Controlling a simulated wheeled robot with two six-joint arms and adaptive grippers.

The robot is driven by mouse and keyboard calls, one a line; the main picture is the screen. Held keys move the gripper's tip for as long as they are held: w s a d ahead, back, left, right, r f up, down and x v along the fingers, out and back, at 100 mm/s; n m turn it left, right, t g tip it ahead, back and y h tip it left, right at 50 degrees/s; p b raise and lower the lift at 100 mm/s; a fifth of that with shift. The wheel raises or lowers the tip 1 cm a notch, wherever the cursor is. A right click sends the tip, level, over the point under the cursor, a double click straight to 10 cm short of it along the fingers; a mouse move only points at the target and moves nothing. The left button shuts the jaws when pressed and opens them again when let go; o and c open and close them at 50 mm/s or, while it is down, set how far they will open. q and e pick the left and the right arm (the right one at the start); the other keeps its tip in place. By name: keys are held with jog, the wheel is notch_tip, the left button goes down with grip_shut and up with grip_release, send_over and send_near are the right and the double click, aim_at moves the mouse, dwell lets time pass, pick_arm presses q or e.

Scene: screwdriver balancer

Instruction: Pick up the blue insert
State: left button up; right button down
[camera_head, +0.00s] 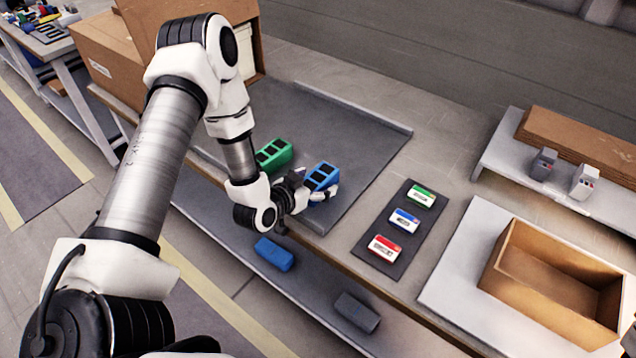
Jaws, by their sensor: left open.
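The blue insert (321,175), a block with dark slots in its top, sits near the front right of the grey tray mat (352,140) on the workbench. My left gripper (318,191) is open at the near side of the blue insert. Its fingers are close to the insert's lower edge and partly hide it; I cannot tell whether they touch it. A green insert (273,153) of the same kind stands to the left, partly behind my left arm. My right gripper is not seen.
A dark panel with green, blue and red-labelled blocks (385,248) lies to the right. Beyond it is an open cardboard box (545,270). A blue block (273,254) and a dark block (357,312) lie on the lower shelf. The mat's back right is clear.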

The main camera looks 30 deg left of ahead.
pick_arm(q)
jog(key=c, duration=1)
